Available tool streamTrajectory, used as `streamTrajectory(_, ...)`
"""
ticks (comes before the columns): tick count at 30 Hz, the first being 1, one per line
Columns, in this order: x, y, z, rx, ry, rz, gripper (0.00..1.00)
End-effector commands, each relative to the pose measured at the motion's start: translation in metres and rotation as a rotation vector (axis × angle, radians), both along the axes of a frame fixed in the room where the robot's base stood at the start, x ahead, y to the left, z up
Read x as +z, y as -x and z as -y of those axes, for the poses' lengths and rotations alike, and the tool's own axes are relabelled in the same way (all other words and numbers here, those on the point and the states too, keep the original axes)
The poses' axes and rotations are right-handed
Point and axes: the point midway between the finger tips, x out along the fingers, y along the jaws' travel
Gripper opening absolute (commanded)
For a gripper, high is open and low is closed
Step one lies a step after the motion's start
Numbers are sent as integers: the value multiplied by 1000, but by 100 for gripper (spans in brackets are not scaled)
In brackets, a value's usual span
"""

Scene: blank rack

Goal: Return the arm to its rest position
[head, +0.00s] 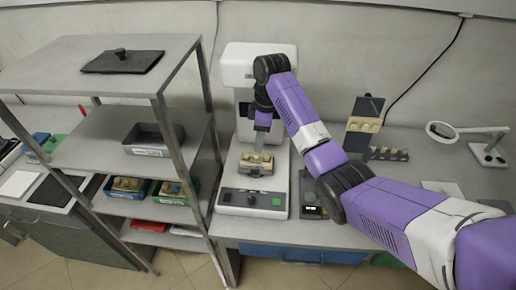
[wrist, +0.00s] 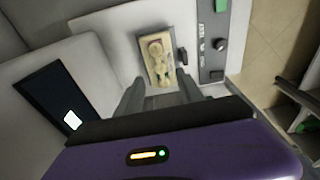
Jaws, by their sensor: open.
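My purple and white arm reaches from the lower right over the bench to a white machine (head: 232,70). My gripper (head: 261,140) points down above the machine's bed. In the wrist view my gripper (wrist: 158,88) shows two grey fingers spread apart with nothing between them. A beige block with rounded shapes (head: 256,162) sits on the machine's bed just below the fingers. The block also shows in the wrist view (wrist: 157,50), beyond the fingertips and apart from them, as far as I can tell.
A metal rack (head: 160,90) stands at the left with a grey bin (head: 153,140) and several coloured trays below. A dark lidded plate (head: 123,61) lies on its top. A magnifier lamp (head: 445,130) and a beige holder (head: 364,122) stand at the right. The machine's upright rises close behind my gripper.

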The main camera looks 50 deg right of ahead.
Motion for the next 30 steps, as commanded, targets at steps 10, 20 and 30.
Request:
streamTrajectory(10, 21, 2, 1, 0, -1, -1, 45)
streamTrajectory(20, 20, 2, 1, 0, -1, -1, 45)
streamTrajectory(30, 20, 2, 2, -1, -1, -1, 45)
